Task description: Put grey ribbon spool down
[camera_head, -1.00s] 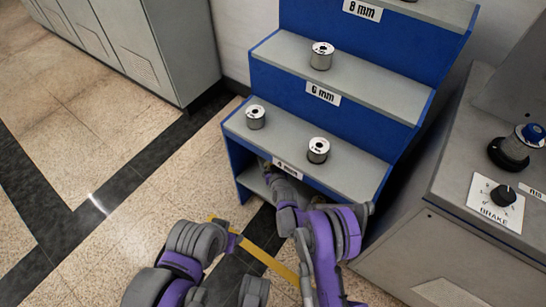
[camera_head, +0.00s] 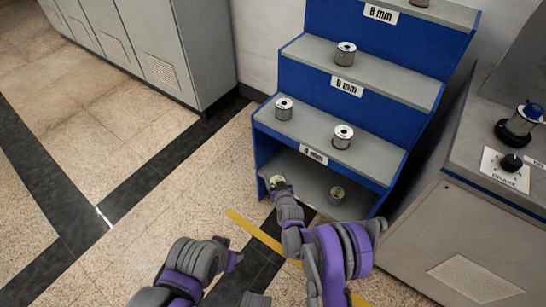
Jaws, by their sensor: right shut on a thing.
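My right gripper (camera_head: 279,185) is at the front left of the bottom shelf of the blue stepped rack, under the 4 mm label. It is shut on the grey ribbon spool (camera_head: 277,179), of which only a small pale, yellowish part shows; the gripper hides the rest. I cannot tell whether the spool touches the shelf. The bottom shelf (camera_head: 308,182) is grey, with free surface to the right of the gripper. My left arm's links show at the lower left, but its gripper is not in view.
Another spool (camera_head: 337,195) stands at the right of the bottom shelf. Two silver spools stand on the 4 mm step, left (camera_head: 284,108) and right (camera_head: 343,136). One (camera_head: 345,54) stands on the 6 mm step. A grey brake console (camera_head: 461,210) stands close on the right.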

